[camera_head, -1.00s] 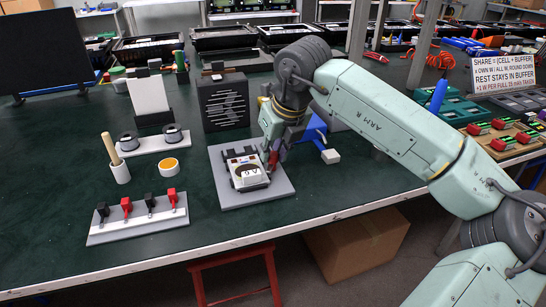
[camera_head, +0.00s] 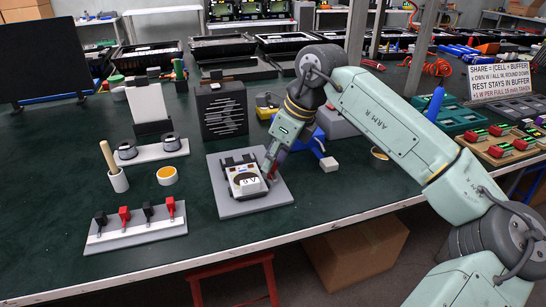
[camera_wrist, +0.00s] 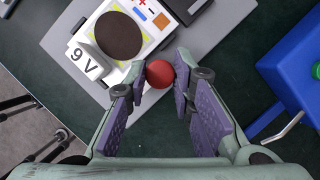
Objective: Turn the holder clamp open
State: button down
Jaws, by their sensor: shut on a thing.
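The holder (camera_head: 245,178) is a white block with a dark round face and a "9 V" label, fixed on a grey plate (camera_head: 228,208) on the green bench. In the wrist view the holder (camera_wrist: 122,38) lies at the top. The clamp's red ball knob (camera_wrist: 160,74) sits at the holder's edge, between my fingertips. My gripper (camera_wrist: 163,78) is shut on this knob, with purple finger pads either side. In the head view my gripper (camera_head: 270,168) reaches down at the holder's right side, and its fingers partly hide the knob.
A blue fixture (camera_head: 316,143) stands close to the right of the plate. A black ribbed housing (camera_head: 222,110) stands behind it. To the left are an orange-topped cup (camera_head: 167,176), a cup with a wooden handle (camera_head: 118,181) and a terminal strip (camera_head: 140,233). Bench is clear in front.

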dwell(0.4)
jog(key=c, duration=1.4)
grip_release()
jog(key=shift+o, duration=0.2)
jog(key=v, duration=1.2)
jog(key=shift+a, duration=0.1)
